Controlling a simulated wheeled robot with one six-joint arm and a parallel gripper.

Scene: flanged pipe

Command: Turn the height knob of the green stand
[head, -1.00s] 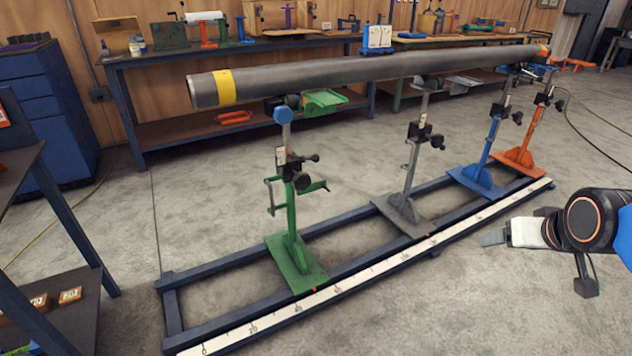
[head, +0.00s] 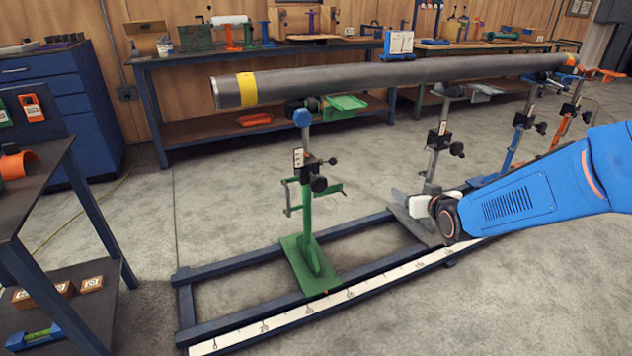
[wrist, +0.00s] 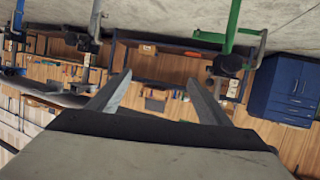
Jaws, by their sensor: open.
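The green stand (head: 307,235) stands upright on the floor rail under the left part of the long grey pipe (head: 370,78). In the wrist view, which is upside down, my gripper (wrist: 155,90) is open and empty. The green stand (wrist: 233,25) and a dark knob (wrist: 229,66) show there above the right finger.
A grey stand (head: 433,150), a blue stand (head: 522,130) and an orange stand (head: 570,115) stand further along the rail (head: 240,266). A dark shelf table (head: 50,185) is at the left. A workbench (head: 160,100) is behind. Floor left of the rail is clear.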

